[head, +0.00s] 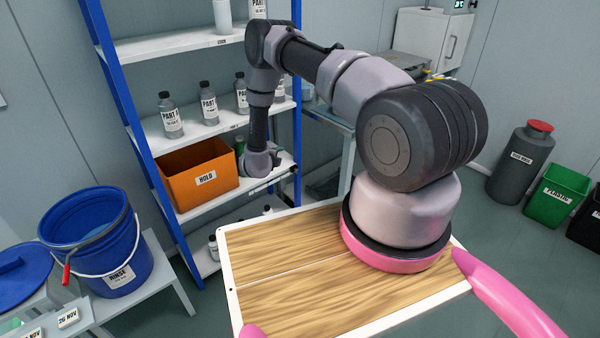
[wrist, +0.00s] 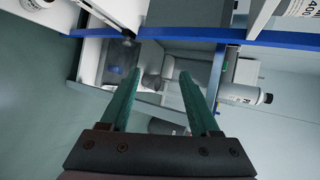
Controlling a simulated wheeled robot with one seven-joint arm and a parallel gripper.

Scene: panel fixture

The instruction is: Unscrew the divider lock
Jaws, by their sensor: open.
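No part is clearly recognisable as the divider lock. In the wrist view a small grey rounded piece (wrist: 152,82) sits between my fingertips in the picture, beside a pale divider-like wall in a light, box-like space; it may be the lock, but it is too small and dark to tell. My gripper (wrist: 160,73) is open, with its two green fingers apart and nothing visibly held. In the head view my arm's end reaches down to the shelf, right of the orange HOLD bin (head: 197,178); my fingers there are mostly hidden, and no lock can be made out.
The blue-and-white shelf rack (head: 186,123) holds several grey bottles (head: 170,115) above the bin. Blue rack posts stand on both sides of my arm's end. A blue RINSE bucket (head: 95,245) stands at the left. In the wrist view a white bottle (wrist: 246,94) lies at right.

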